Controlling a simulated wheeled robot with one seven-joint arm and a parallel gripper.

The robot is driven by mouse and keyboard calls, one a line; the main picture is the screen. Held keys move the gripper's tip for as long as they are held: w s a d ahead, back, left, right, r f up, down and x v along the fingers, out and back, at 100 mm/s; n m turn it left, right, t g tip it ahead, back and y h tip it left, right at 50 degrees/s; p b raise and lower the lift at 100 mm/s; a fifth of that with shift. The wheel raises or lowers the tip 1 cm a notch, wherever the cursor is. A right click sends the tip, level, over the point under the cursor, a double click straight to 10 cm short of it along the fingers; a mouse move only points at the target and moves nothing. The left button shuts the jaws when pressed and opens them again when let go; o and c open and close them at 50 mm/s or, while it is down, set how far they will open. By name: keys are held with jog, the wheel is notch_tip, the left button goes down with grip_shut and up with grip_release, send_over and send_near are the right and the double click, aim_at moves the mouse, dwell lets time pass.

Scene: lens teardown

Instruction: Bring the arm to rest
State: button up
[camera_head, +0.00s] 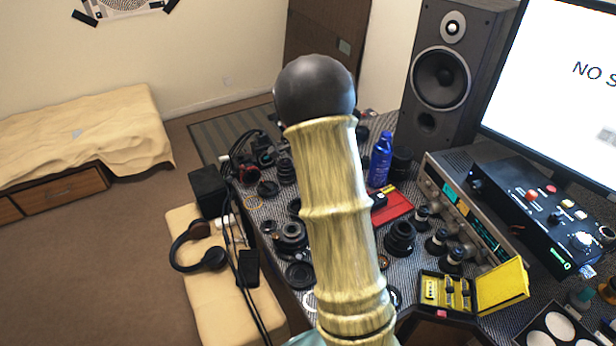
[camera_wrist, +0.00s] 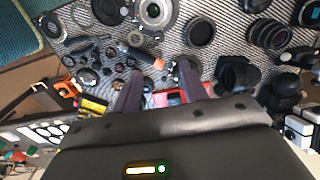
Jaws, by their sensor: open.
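My gripper (camera_wrist: 158,88) shows in the wrist view, with its two dark fingers apart and nothing between them but a view of the table below. It hangs above the patterned table (camera_wrist: 175,45), over lens parts and close in the picture to a red item (camera_wrist: 180,97). In the head view my gold-coloured arm rises through the middle and hides part of the table (camera_head: 285,205). My gripper cannot be seen in the head view.
Camera lenses (camera_head: 401,238) and small parts crowd the table. A blue bottle (camera_head: 381,160), a speaker (camera_head: 445,80), a monitor (camera_head: 560,80) and a black control box (camera_head: 540,210) stand at the back and right. Headphones (camera_head: 200,258) lie on a bench at left. The floor (camera_head: 90,260) at left is clear.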

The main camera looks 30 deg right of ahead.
jog(key=shift+r, duration=0.8)
jog(key=s+a+r+n+t+p, duration=0.1)
jog(key=s+a+r+n, duration=0.1)
jog(key=s+a+n, duration=0.5)
jog(key=s+a+r+n+t+p, duration=0.1)
jog(key=s+a+r+n, duration=0.1)
jog(key=s+a+n, duration=0.6)
jog(key=s+n, duration=0.2)
jog(key=s, duration=0.2)
jog(key=shift+a+n+t, duration=0.3)
jog(key=shift+n, duration=0.1)
jog(key=shift+r, duration=0.1)
